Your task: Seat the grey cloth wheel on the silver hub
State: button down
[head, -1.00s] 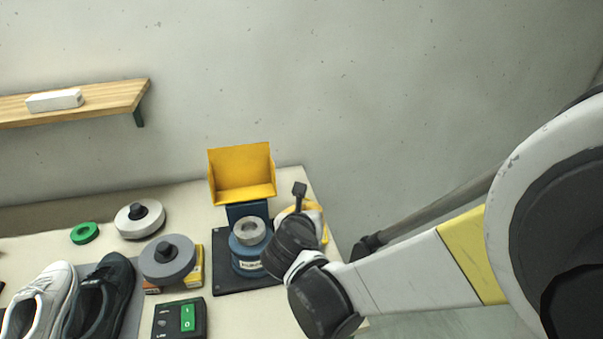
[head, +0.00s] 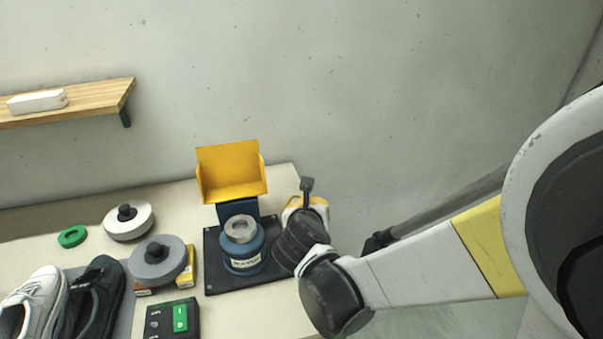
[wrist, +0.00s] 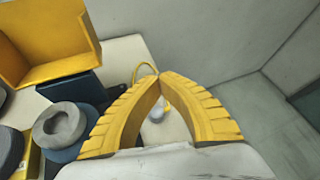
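The grey cloth wheel (head: 171,268), a flat disc with a black knob on top, rests tilted on a yellow-orange box left of the blue machine. The silver hub (head: 240,229) is a bare ring on top of the blue motor housing; it also shows in the wrist view (wrist: 60,124). My gripper (head: 318,203) is right of the hub, mostly hidden by my wrist in the head view. In the wrist view its yellow fingers (wrist: 160,78) meet at the tips with nothing held between them.
A yellow guard (head: 231,172) stands behind the hub. A white wheel (head: 129,221), green ring (head: 71,237), shoes (head: 93,297) and a control box with green switch (head: 172,320) are to the left. A wooden shelf (head: 90,102) is on the wall. Right of the table is open floor.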

jog(key=shift+w+d, duration=0.15)
jog(key=shift+d, duration=1.1)
jog(key=shift+d, duration=0.2)
